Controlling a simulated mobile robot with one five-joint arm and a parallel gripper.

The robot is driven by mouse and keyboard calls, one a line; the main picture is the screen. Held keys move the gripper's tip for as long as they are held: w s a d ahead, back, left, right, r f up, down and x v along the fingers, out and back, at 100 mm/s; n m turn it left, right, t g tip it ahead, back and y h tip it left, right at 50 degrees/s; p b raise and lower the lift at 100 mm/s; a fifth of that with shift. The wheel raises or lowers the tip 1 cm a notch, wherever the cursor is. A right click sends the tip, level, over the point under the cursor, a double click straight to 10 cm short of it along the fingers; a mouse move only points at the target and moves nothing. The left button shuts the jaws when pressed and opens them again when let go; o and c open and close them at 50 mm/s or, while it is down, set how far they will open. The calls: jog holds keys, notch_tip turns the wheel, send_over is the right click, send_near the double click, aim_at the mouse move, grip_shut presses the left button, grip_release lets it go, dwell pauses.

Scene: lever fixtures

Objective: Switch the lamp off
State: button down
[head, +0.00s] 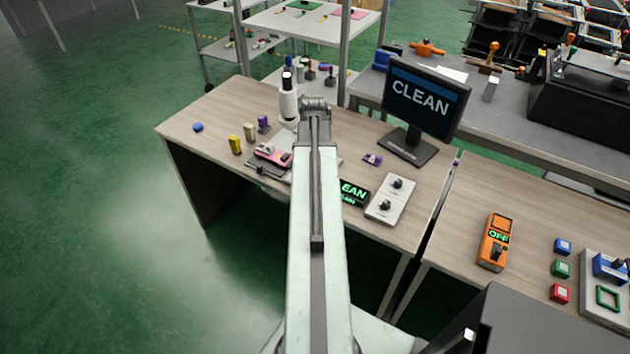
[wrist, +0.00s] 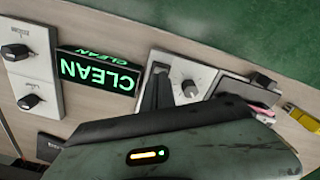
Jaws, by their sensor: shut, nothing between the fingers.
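No thing is plainly a lamp; a black sign lit with green "CLEAN" (head: 352,190) stands on the desk, partly behind my arm. It shows upside down in the wrist view (wrist: 97,75). Beside it is a white panel with two black knobs (head: 391,199), also at the left of the wrist view (wrist: 31,68). Another pale panel with one grey knob (wrist: 190,88) is on the sign's other side; my arm hides most of it in the head view. My gripper (wrist: 154,88) is shut and empty, its dark fingers over this panel's edge near the sign. Contact cannot be told.
A monitor reading "CLEAN" (head: 420,103) stands behind. An orange box reading "OFF" (head: 495,242) is on the right table.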

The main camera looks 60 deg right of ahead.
jog(key=shift+f+b, duration=0.65)
jog(key=shift+f, duration=0.05)
jog(key=shift+r, duration=0.15)
notch_tip(320, 180, up, 7)
jog(key=p, duration=0.7)
dwell(0.5)
